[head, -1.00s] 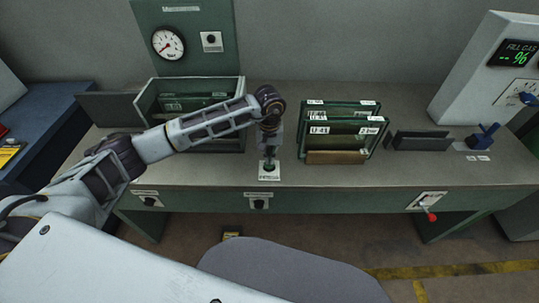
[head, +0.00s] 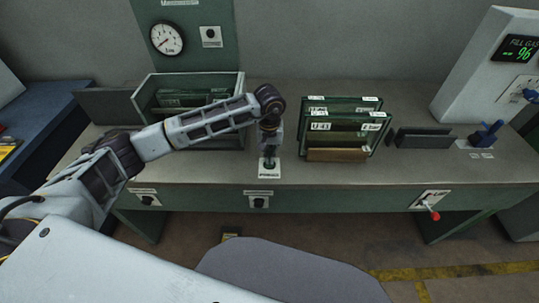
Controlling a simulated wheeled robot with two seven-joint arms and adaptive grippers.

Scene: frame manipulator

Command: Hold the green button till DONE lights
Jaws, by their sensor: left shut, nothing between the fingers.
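My left gripper (head: 269,163) is shut and empty, pointing down over a small white labelled plate (head: 269,174) near the table's front edge. Its fingertips are at or just above the plate; I cannot tell whether they press anything. No green button shows; the gripper may cover it. No lit DONE sign is readable. A display (head: 519,48) on the white box at the right shows "FILL GAS" and a green "-- %". My right gripper is not in view.
A rack of green-edged frames (head: 345,125) stands right of my left gripper. A green open box (head: 190,80) with frames is behind my left arm. A round gauge (head: 166,38) is on the back panel. A red-tipped lever (head: 434,215) is on the front edge.

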